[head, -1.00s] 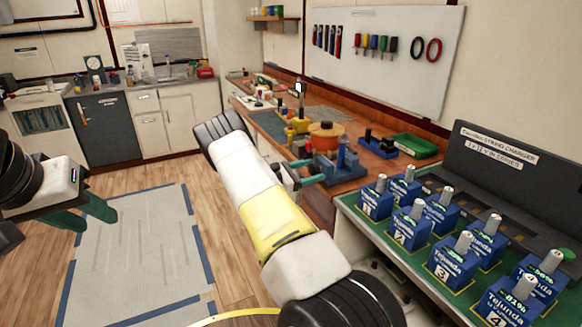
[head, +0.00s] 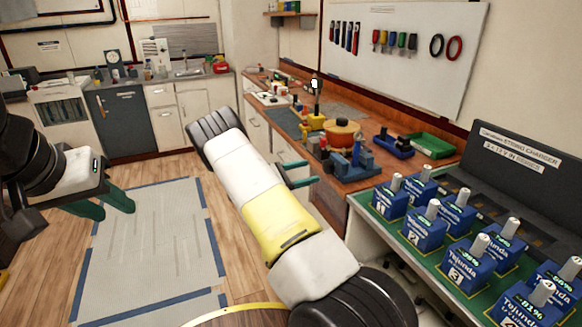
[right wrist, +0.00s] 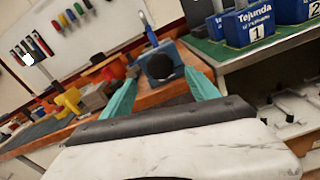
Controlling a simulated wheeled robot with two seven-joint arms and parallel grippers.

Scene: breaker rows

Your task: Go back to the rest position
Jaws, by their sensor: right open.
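My left gripper (head: 114,207) is at the left of the head view, over the taped grey floor mat. Its two green fingers are apart with nothing between them. My right arm crosses the middle of the head view. My right gripper (head: 308,173) is partly hidden behind that arm, near the front edge of the wooden workbench (head: 345,185). In the right wrist view, my right gripper (right wrist: 158,78) has its green fingers spread wide and holds nothing. A blue fixture with a dark round face (right wrist: 160,66) shows beyond the gap between them.
Several blue Tejunda batteries (head: 472,262) stand on the green charger table (head: 415,238) at right. The workbench carries an orange round part (head: 342,130) and a green tray (head: 432,145). The floor mat (head: 150,255) at left is clear.

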